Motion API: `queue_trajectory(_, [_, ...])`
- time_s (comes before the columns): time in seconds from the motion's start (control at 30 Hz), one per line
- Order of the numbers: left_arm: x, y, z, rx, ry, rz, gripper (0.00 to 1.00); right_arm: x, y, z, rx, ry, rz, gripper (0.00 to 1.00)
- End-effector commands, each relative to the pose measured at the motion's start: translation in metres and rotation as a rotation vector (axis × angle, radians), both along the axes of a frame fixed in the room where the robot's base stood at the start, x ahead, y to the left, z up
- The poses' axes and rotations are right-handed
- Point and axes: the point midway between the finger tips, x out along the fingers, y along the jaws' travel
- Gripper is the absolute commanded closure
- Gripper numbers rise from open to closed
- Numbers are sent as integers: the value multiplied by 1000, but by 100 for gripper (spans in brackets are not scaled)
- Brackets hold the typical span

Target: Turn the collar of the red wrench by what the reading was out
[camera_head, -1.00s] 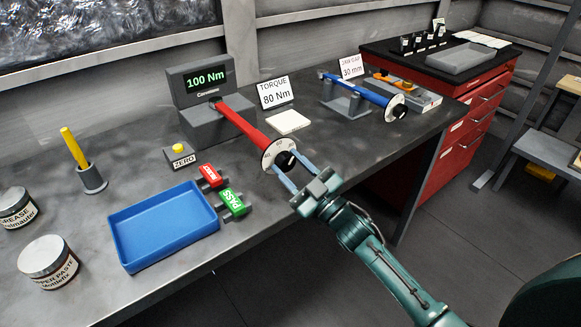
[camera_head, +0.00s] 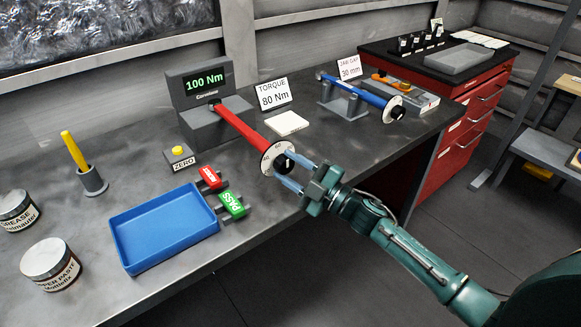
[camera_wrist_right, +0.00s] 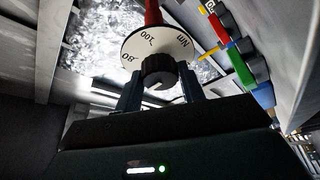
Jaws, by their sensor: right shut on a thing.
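The red wrench (camera_head: 239,124) runs from the grey tester (camera_head: 195,88), whose display reads 100 Nm, toward the bench's front edge. At its near end is a white dial (camera_head: 271,158) with a black collar (camera_head: 285,163). In the right wrist view, the dial (camera_wrist_right: 141,42) shows 80, 100 and Nm, and the black ribbed collar (camera_wrist_right: 158,70) sits between the fingers. My right gripper (camera_head: 284,169) is shut on the collar. A sign (camera_head: 273,92) reads TORQUE 80 Nm. My left gripper is not in view.
A blue wrench (camera_head: 352,88) rests on a stand to the right, by a JAW GAP 30 mm sign (camera_head: 349,67). A blue tray (camera_head: 160,232), red REJECT block (camera_head: 209,177), green PASS block (camera_head: 232,204) and yellow ZERO button (camera_head: 179,151) lie left of the wrench.

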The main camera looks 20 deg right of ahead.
Motion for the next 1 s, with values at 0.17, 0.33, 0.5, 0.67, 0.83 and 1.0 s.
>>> queue_trajectory(0.17, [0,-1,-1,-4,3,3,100,0,0,-1,-8,-1,-1,84])
queue_trajectory(0.33, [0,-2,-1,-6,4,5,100,0,0,-1,-7,0,-1,84])
queue_trajectory(0.5, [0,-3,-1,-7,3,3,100,0,0,-1,-7,0,-1,54])
queue_trajectory(0.67, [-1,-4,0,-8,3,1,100,0,0,-1,-6,-1,0,40])
queue_trajectory(0.83, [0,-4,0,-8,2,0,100,0,0,0,-5,-1,-1,39])
queue_trajectory(1.0, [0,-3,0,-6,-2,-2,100,-4,-3,-2,-6,-1,0,39])
